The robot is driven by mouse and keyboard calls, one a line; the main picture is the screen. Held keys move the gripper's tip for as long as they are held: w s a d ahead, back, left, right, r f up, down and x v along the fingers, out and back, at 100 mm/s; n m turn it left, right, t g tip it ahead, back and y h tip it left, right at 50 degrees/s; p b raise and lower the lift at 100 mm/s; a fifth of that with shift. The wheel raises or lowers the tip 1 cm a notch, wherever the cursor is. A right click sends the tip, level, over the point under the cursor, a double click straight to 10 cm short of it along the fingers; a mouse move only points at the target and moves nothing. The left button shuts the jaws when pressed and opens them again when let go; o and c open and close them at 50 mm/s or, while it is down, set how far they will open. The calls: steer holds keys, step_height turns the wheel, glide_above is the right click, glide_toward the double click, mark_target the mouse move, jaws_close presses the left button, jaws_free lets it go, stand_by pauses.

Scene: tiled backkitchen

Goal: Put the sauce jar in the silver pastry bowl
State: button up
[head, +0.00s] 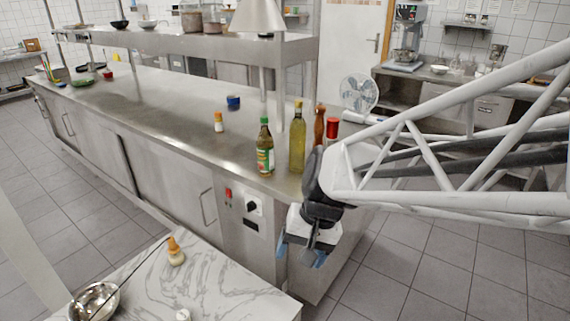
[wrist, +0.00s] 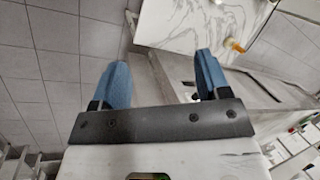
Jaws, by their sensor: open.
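A small jar with an orange cap and a pale body, which looks like the sauce jar (head: 175,256), stands upright on the white marble table. It also shows small near the top right of the wrist view (wrist: 236,46). The silver bowl (head: 78,307) sits at the table's left, partly cut off by the lower picture edge, with a thin dark rod crossing in front. My gripper (head: 301,253), with blue fingers, hangs right of the marble table, well apart from jar and bowl. Its fingers are spread and empty in the wrist view (wrist: 163,70).
The marble table (head: 225,287) also bears a small white item (head: 183,315) near its front. Behind it stands a long steel counter (head: 165,105) with a green-labelled bottle (head: 265,150), an oil bottle (head: 298,140) and another orange-capped bottle (head: 219,123). Tiled floor lies right.

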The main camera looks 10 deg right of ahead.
steer(key=s+d+r+n+t+h, duration=0.2)
steer(key=s+d+r+h, duration=0.1)
steer(key=s+d+r, duration=0.3)
steer(key=shift+s+d+t+h, duration=0.4)
steer(key=shift+s+d, duration=0.4)
steer(key=shift+s, duration=0.2)
steer(key=shift+o, duration=0.4)
steer(key=shift+w, duration=0.15)
